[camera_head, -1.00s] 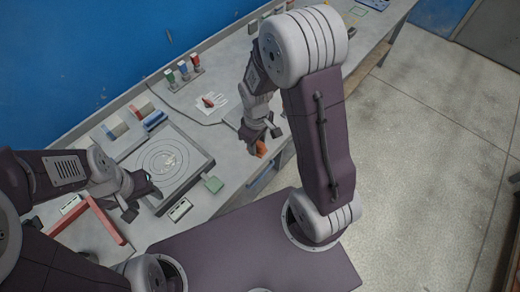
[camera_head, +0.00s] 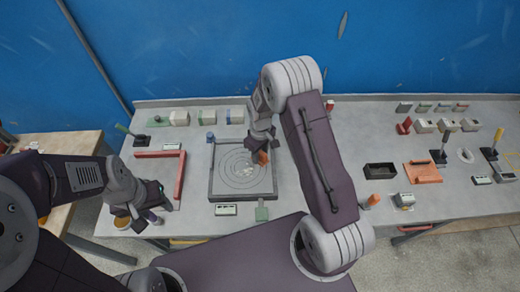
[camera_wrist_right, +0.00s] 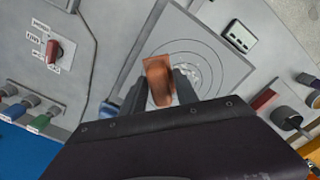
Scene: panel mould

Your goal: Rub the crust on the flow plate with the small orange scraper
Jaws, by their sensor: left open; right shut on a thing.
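The flow plate (camera_head: 226,190) is a grey square with concentric rings in a dark frame, at the middle of the bench. The crust (camera_head: 241,169) is a pale rough patch near its centre; it also shows in the right wrist view (camera_wrist_right: 191,73), partly hidden by a finger. My right gripper (camera_head: 262,148) is shut on the small orange scraper (camera_head: 262,157), over the plate's right part. In the right wrist view the scraper (camera_wrist_right: 158,78) lies between the fingers, beside the crust; contact with the plate cannot be told. My left gripper (camera_head: 138,222) is open at the bench's front left.
A red angled bar (camera_head: 180,176) lies left of the plate. A green square (camera_head: 262,213) and a small display box (camera_head: 226,210) sit at its front edge. A black tray (camera_head: 380,170) and an orange board (camera_head: 423,173) lie to the right.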

